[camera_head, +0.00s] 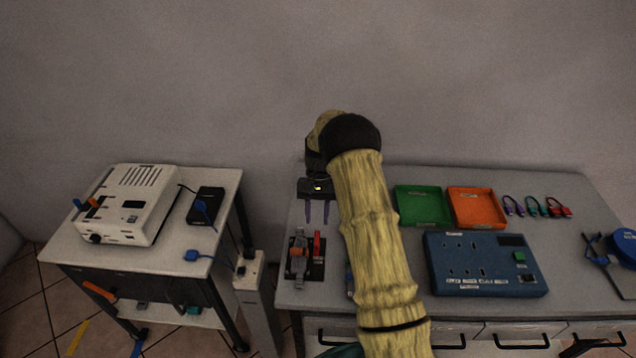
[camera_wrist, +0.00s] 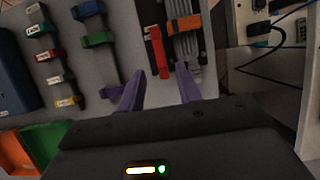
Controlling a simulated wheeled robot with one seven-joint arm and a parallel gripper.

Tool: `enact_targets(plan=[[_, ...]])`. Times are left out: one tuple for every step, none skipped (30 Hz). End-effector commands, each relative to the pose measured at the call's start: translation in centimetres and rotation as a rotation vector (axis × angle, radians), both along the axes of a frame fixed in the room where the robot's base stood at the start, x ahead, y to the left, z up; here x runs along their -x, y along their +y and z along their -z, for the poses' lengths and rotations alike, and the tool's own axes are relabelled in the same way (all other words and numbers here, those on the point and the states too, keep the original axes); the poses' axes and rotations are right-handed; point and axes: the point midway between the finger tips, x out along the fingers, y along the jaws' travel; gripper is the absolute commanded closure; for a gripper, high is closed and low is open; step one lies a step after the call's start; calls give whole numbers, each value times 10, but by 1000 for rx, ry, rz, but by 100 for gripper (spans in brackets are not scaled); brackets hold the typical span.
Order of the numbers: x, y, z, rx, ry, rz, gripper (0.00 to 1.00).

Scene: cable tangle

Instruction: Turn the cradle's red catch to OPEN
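The cradle (camera_head: 293,275) is a dark plate at the left end of the grey table. It bears a grey ribbed part (camera_wrist: 186,42) with an orange band (camera_head: 298,251). The red catch (camera_head: 317,245) is a narrow bar along the right side of that part in the head view; it also shows in the wrist view (camera_wrist: 157,55). No OPEN mark is readable. My gripper (camera_head: 317,217), with two purple fingers, is open and empty, behind the cradle in the head view. In the wrist view the fingertips (camera_wrist: 160,72) are apart, pointing toward the catch; contact cannot be told.
Green (camera_head: 424,206) and orange (camera_head: 477,208) trays and a blue socket panel (camera_head: 485,265) stand right of my arm. Several coloured clips (camera_wrist: 58,77) lie beside the cradle in the wrist view. A white side table (camera_head: 180,262) with a white device (camera_head: 130,205) stands left, across a gap.

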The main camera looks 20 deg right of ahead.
Motion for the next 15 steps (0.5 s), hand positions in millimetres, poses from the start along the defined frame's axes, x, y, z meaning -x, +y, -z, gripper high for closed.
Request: enact_targets(plan=[[-6, -2, -9, 1, -6, 0, 65], [-8, -2, -14, 1, -5, 0, 65], [-10, -3, -22, 0, -4, 0, 65], [-12, -4, -27, 1, -5, 0, 65], [-15, -5, -33, 1, -5, 0, 65], [-18, -6, -41, 1, -5, 0, 65], [-20, -7, -46, 1, -6, 0, 65], [-22, -7, -52, 1, -5, 0, 65], [-25, -8, -59, 0, -4, 0, 65], [-27, -9, -64, 1, -5, 1, 65], [-29, -10, -69, 1, -4, 1, 65], [-31, -10, -76, 1, -4, 1, 65], [-33, -11, -81, 1, -5, 1, 65], [-35, -11, -85, 1, -3, 1, 65], [-37, -12, -90, 0, -3, 1, 65]])
